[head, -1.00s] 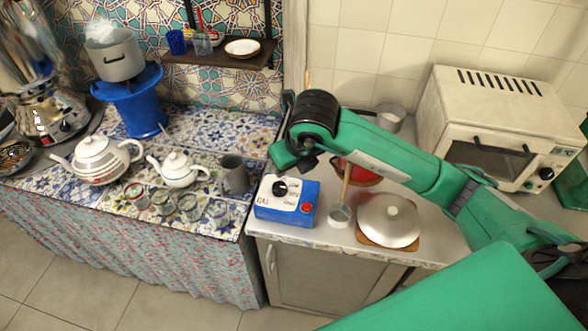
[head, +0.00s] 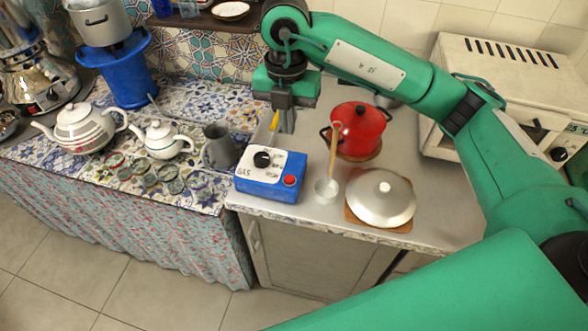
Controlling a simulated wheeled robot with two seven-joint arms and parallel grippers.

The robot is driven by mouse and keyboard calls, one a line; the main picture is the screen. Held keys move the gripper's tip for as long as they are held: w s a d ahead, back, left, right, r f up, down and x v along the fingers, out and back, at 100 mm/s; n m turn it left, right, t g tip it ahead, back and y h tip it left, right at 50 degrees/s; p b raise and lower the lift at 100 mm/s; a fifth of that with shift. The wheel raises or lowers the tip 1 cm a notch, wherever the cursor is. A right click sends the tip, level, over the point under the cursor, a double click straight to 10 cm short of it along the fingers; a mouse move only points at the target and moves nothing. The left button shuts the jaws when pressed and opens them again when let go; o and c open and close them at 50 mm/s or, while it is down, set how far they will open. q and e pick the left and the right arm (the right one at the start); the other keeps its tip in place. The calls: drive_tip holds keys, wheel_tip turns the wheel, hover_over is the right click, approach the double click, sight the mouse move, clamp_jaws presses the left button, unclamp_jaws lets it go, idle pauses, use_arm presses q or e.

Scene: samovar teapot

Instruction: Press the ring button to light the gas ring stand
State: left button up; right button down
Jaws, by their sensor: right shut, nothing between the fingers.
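The blue gas box (head: 265,190) has a white top lettered GAS, a black knob (head: 262,159) and a red button (head: 290,181) at its front right corner. It stands near the counter's left front edge. The blue ring stand (head: 125,75) is at the back left, with a grey pot (head: 98,20) on top. No flame shows there. My right gripper (head: 287,128) points down, shut and empty, behind and above the box, apart from the red button. My left gripper is out of view.
A red pot (head: 358,130), a ladle (head: 330,185) and a silver lid (head: 381,197) stand right of the box. A grey mug (head: 217,147), teapots and several glasses are to the left. A yellow piece (head: 274,121) shows beside my gripper.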

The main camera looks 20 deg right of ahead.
sight(290, 177)
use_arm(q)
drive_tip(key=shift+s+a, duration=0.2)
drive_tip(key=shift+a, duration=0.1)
